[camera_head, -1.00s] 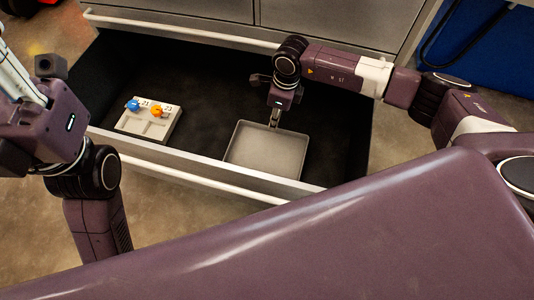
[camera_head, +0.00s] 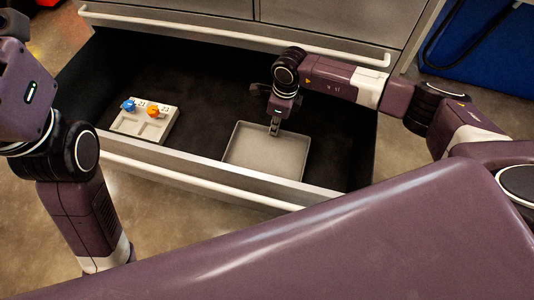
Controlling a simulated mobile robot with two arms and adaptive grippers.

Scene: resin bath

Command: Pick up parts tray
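The parts tray (camera_head: 262,156) is a shallow grey rectangular tray. It lies in the open drawer, right of the middle, close to the drawer's front wall. My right gripper (camera_head: 274,130) points down at the tray's far rim, and its fingertips look close together there. I cannot tell whether the fingers have the rim between them. My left arm stands at the left of the view, outside the drawer, and its gripper fingers are out of the picture.
A pale compartmented holder (camera_head: 146,122) with a blue and an orange piece sits at the drawer's left. The dark drawer floor (camera_head: 205,80) between it and the far wall is bare. The drawer's front wall and handle bar (camera_head: 200,184) run nearest me. A blue panel (camera_head: 480,45) stands at the upper right.

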